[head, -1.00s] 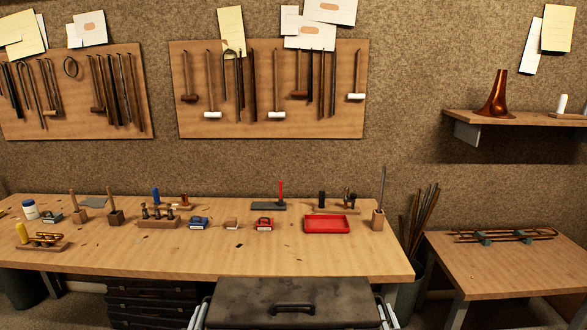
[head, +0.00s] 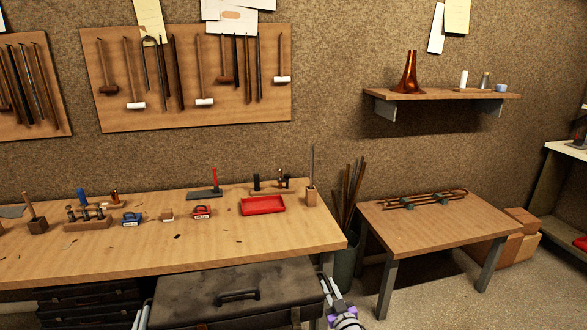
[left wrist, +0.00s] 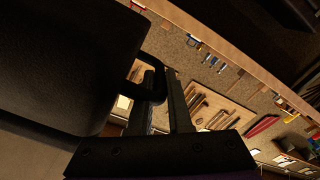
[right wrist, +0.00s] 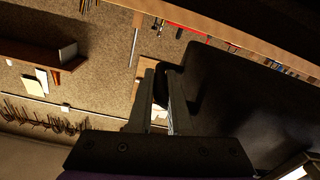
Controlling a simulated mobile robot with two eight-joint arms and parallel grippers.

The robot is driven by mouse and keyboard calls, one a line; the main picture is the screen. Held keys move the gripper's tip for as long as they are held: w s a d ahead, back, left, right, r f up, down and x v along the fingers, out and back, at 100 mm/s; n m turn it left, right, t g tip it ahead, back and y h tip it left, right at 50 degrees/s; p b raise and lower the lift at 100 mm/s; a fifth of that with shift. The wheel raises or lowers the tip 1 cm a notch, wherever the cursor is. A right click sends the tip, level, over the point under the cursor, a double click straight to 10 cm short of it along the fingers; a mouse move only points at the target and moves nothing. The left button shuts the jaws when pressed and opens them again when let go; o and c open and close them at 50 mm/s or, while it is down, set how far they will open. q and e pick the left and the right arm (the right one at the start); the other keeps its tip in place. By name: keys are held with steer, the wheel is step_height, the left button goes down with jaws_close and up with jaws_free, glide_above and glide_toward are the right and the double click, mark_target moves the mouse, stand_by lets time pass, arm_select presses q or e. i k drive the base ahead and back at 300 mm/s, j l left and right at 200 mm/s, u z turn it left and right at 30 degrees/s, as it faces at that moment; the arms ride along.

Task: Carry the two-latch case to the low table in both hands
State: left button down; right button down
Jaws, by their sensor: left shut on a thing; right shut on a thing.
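My left gripper (left wrist: 163,92) is shut on a black side handle of the case. My right gripper (right wrist: 158,90) is shut on the handle at the other end. The low table (head: 415,237) stands to the right, apart from the case.
A slide assembly (head: 425,200) lies across the back of the low table; its front top is clear. The long workbench (head: 120,255) with tools stands behind the case. A bin of rods (head: 345,255) stands between bench and table. Cardboard boxes (head: 522,235) sit right of the table.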

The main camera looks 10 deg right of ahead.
mark_target(454, 229)
steer(key=i+l, duration=0.1)
steer(key=l, duration=1.9)
steer(key=i+l, duration=0.15)
steer(key=l, duration=0.85)
steer(key=i+l, duration=0.1)
steer(key=l, duration=0.85)
